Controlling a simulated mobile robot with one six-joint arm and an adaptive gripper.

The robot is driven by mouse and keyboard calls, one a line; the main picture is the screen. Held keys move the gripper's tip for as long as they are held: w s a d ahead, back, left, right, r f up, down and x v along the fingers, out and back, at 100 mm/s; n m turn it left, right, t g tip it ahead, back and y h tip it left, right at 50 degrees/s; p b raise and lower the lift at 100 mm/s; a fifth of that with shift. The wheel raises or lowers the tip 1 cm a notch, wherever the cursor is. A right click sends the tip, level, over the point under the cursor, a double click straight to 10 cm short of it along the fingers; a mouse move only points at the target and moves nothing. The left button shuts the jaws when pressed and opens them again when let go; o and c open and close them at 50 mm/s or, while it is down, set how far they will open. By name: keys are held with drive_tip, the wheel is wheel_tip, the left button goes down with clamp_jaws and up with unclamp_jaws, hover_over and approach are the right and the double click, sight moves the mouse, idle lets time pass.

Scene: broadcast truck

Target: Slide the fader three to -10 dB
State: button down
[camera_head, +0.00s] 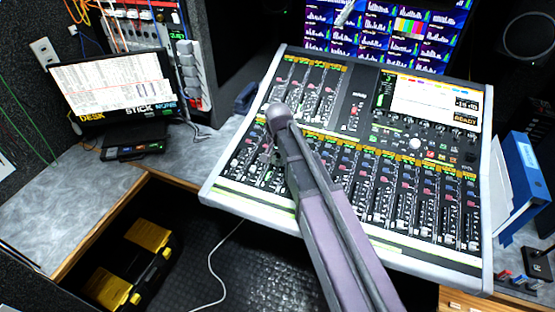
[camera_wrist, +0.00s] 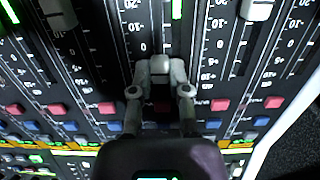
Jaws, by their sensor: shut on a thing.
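The mixing console (camera_head: 212,190) fills the middle of the head view, with rows of faders and buttons. In the wrist view, my gripper (camera_wrist: 160,92) is shut on a light grey fader cap (camera_wrist: 160,68), with one finger on each side of it. The cap sits lower in the picture than the two neighbouring caps, closer to the red buttons. Printed scale numbers flank its slot, but the exact reading at the cap is unclear. I cannot tell the fader's number. In the head view, my arm hides the held cap and most of the gripper.
Neighbouring fader caps (camera_wrist: 58,14) and (camera_wrist: 257,9) stand apart from my fingers in the wrist view. The console's screen (camera_head: 430,98) is lit. A yellow and black case (camera_head: 150,237) lies below.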

sight(274, 173)
drive_tip(key=s, duration=0.2)
drive_tip(key=s+a, duration=0.1)
drive_tip(key=shift+s+a+f, duration=0.1)
drive_tip(key=shift+s+f, duration=0.1)
drive_tip(key=shift+f, duration=0.05)
drive_tip(key=c, duration=0.6)
unclamp_jaws()
drive_tip(key=shift+w, duration=0.1)
drive_tip(key=shift+r, duration=0.1)
